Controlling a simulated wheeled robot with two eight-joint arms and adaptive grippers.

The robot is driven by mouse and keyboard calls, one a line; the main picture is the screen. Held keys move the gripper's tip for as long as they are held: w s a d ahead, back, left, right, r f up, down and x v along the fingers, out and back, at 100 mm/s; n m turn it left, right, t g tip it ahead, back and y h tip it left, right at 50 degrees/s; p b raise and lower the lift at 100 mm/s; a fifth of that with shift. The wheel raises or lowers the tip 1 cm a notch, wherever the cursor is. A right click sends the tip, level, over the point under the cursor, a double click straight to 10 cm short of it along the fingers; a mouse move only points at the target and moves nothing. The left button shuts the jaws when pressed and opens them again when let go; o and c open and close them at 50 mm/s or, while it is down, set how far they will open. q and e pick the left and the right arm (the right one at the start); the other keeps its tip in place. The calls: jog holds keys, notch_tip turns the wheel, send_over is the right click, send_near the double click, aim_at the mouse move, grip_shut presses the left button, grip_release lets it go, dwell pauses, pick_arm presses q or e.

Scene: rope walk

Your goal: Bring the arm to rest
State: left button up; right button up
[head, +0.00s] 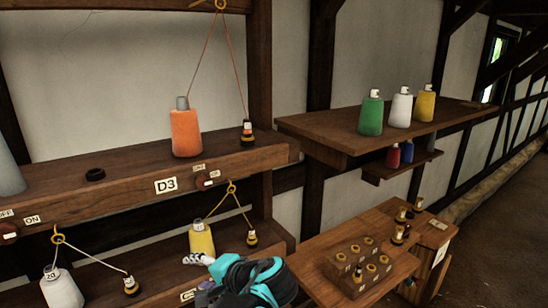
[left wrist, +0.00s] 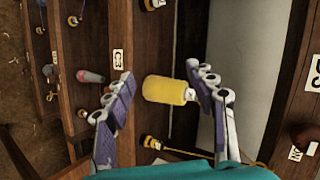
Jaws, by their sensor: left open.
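My left gripper (head: 200,273) is at the bottom middle of the head view, just in front of the lower shelf. Its fingers (left wrist: 160,75) are spread in the left wrist view and hold nothing. A yellow spool (head: 202,240) stands on the lower shelf behind the gripper, its base partly hidden. In the left wrist view the yellow spool (left wrist: 168,90) appears in the gap between the fingers; I cannot tell how far beyond them it is. My right gripper is in neither view.
An orange spool (head: 186,132) stands on the upper shelf marked D3. A white spool (head: 62,288) is at lower left. Green, white and yellow bottles stand on the right shelf (head: 315,130). A wooden block (head: 345,282) with several small bobbins is right of my gripper.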

pick_arm(q)
jog(key=s+f+n+h+b, duration=0.3)
jog(key=s+f+h+b, duration=0.2)
jog(key=f, duration=1)
jog(key=s+f+n+h+b, duration=0.3)
jog(key=s+f+h+b, duration=0.2)
jog(key=f, duration=1)
jog(key=s+b, duration=0.3)
jog(key=s, duration=0.2)
jog(key=shift+d+b, duration=0.2)
jog(key=shift+b, duration=0.15)
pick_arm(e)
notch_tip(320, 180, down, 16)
pick_arm(q)
jog(key=shift+f, duration=0.15)
